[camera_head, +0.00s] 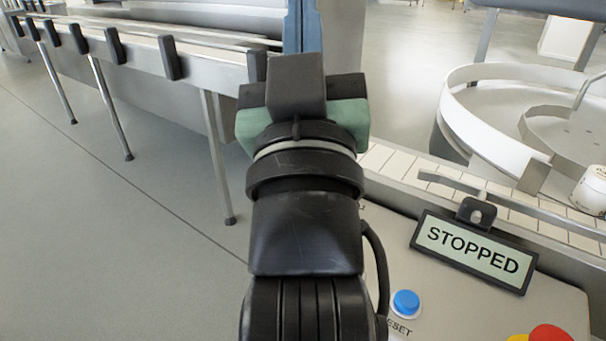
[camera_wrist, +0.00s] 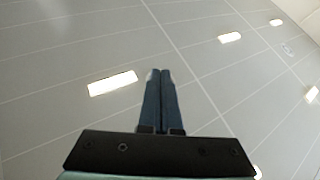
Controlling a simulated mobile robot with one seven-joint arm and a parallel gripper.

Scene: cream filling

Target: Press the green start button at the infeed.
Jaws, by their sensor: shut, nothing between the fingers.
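The green start button is not visible in either view. My arm covers the left part of the control panel (camera_head: 490,310) in the head view. The panel's sign (camera_head: 474,252) reads "STOPPED". My gripper (camera_head: 301,12) points upward in the head view, its blue fingers running to the top edge of the picture. In the wrist view my gripper (camera_wrist: 159,75) has its two fingers together, with nothing between them, against a grey tiled surface with bright light panels.
A blue reset button (camera_head: 405,302) and a red and yellow button (camera_head: 548,334) are on the panel. A slatted conveyor (camera_head: 400,165) runs behind it. A white jar (camera_head: 590,190) stands at right by a curved white guide (camera_head: 490,140). Another railed conveyor (camera_head: 140,45) is at upper left; floor is clear below.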

